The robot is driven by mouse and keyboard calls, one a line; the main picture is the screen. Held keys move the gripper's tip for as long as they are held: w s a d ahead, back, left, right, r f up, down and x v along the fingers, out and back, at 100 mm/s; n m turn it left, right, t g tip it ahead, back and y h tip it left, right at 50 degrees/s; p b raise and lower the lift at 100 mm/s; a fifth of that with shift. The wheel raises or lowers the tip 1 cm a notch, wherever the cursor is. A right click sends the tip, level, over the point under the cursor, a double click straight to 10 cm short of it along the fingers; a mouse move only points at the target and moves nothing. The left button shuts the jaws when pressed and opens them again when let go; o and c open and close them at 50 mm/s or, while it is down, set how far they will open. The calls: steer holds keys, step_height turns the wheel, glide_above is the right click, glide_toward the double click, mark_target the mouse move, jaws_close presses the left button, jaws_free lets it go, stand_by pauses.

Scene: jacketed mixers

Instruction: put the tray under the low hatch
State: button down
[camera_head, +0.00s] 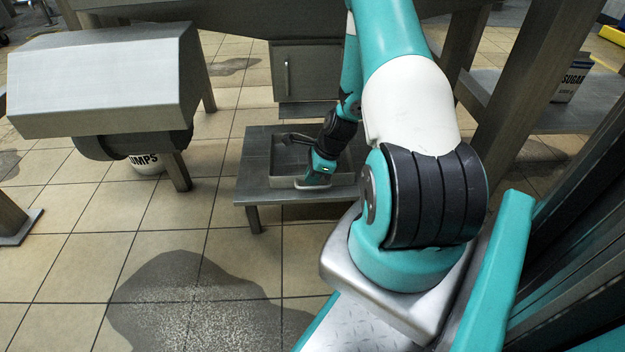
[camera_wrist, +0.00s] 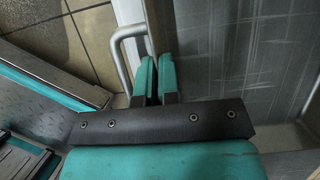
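The tray (camera_head: 279,155) is a grey metal pan with raised walls. It sits on a low metal stand, in front of and below the low hatch (camera_head: 306,75), a grey box front with an upright handle. My gripper (camera_head: 317,180) is down at the tray's near wall, by a bent bar handle. In the wrist view, my two teal fingers (camera_wrist: 156,78) are close together with a narrow gap, beside the bar handle (camera_wrist: 119,52) and over the tray's edge. The tray floor (camera_wrist: 225,55) is bare where it shows. Whether the fingers pinch anything is hidden.
The low stand (camera_head: 250,183) has bare top left of the tray. A large metal hopper (camera_head: 100,80) stands at left, with a white bucket (camera_head: 148,163) under it. A sugar package (camera_head: 570,80) stands on a right shelf. Wet patches (camera_head: 190,300) lie on the tiles.

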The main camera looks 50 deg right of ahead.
steer(key=c, duration=1.3)
jaws_free()
steer(key=shift+c, duration=0.2)
steer(key=p+v, duration=0.7)
steer(key=v, duration=0.5)
steer(key=w+a+r+n+g+y, duration=0.1)
steer(key=w+a+r+n, duration=0.2)
steer(key=a+r+n, duration=0.8)
steer(key=w+a+r+n+g, duration=0.1)
steer(key=w+a+r+n, duration=0.2)
steer(key=a+r+n, duration=0.7)
steer(key=s+a+r+n, duration=0.4)
steer(key=s+a+n, duration=0.3)
steer(key=s+a, duration=0.1)
steer(key=s+a+r+n+g, duration=0.1)
steer(key=s+a+r+n, duration=0.4)
steer(key=a, duration=0.5)
steer(key=s+n, duration=0.2)
steer(key=s, duration=0.1)
steer(key=shift+r, duration=0.3)
